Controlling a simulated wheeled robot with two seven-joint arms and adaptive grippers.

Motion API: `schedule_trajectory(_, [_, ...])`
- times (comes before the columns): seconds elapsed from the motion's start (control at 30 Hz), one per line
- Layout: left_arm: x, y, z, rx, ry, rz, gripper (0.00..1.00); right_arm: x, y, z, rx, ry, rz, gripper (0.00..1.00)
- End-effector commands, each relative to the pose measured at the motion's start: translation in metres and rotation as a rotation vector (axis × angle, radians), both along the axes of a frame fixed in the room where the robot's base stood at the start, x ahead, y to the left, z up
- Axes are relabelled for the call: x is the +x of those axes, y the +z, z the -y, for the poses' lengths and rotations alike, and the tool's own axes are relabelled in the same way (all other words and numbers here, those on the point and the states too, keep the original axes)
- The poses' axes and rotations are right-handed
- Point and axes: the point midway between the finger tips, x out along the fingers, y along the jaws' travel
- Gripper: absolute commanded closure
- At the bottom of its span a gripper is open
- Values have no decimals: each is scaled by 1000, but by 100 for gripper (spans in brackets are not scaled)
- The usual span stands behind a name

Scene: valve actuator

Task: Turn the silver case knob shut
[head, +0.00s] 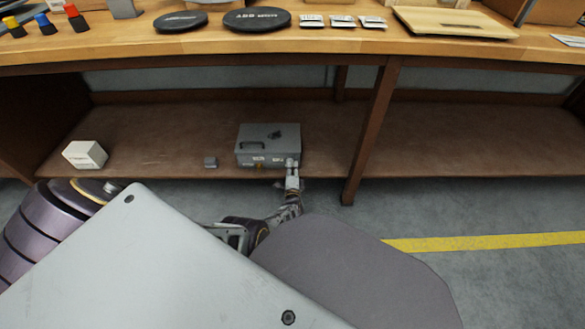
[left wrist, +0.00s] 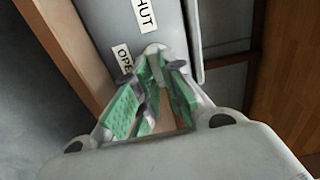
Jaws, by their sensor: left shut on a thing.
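The silver case (head: 262,143) is a grey box with a dark handle on its top, sitting on the low shelf under the workbench. My left gripper (head: 291,166) is at the right end of its front face. In the left wrist view the case front (left wrist: 172,28) carries a label ending in "HUT" (left wrist: 145,14) and one starting with "OPE" (left wrist: 123,60). The pale knob (left wrist: 154,51) sits between the fingertips of my left gripper (left wrist: 159,68), which are shut on it. The fingers hide part of the knob, so its exact angle is unclear. My right gripper is out of view.
The workbench top (head: 345,42) overhangs the shelf.

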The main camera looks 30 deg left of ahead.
Motion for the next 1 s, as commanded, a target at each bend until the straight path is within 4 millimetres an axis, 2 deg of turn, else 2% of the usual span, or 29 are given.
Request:
schedule_trajectory(0.07, [0,0,0,-1,0,0,100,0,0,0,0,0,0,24])
schedule_trajectory(0.1, [0,0,0,-1,0,0,87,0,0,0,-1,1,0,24])
schedule_trajectory(0.27, [0,0,0,-1,0,0,68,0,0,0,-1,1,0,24])
schedule_trajectory(0.73, [0,0,0,-14,0,8,68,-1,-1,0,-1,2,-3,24])
schedule_trajectory(1.0, [0,2,0,-90,0,55,68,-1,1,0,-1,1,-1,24])
